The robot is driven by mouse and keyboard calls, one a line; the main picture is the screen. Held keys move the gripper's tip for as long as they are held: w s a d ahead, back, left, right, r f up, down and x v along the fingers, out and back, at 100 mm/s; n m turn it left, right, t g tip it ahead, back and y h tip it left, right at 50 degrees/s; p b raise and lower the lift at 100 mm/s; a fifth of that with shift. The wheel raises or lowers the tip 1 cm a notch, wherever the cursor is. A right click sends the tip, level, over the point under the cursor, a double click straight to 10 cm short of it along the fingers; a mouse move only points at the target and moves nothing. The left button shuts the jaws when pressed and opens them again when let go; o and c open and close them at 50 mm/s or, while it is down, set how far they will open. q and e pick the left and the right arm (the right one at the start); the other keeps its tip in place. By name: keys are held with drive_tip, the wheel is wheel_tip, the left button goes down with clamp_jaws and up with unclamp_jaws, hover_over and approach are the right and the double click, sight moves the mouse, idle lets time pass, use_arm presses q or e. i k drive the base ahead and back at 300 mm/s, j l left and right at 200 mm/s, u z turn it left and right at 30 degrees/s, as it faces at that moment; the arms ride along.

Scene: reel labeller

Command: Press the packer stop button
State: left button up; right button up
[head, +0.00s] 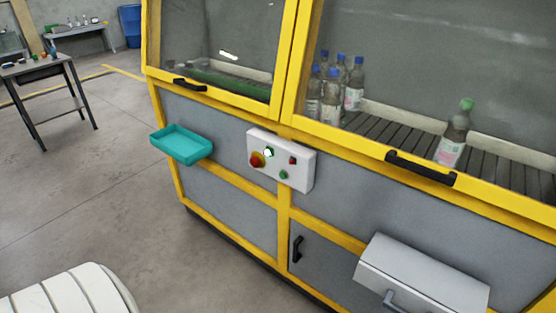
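A white control box (280,165) is mounted on the yellow frame of the packer machine, near the middle of the head view. It carries a large red button on a yellow base (257,160) at its left. A bright white round button or lamp (268,152) is just above that. A small dark red button (292,160) is at the upper right, and a green button (284,175) is below it. Any labels are too small to read. Neither of my grippers is in view, and nothing covers the box.
A teal tray (180,155) sticks out left of the box. A grey metal box (422,280) with a handle protrudes at lower right. Bottles (453,138) stand on the conveyor behind glass doors with black handles (420,167). The floor (130,205) at left is open.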

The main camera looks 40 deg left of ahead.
sight(255, 162)
drive_tip(key=u, duration=1.4)
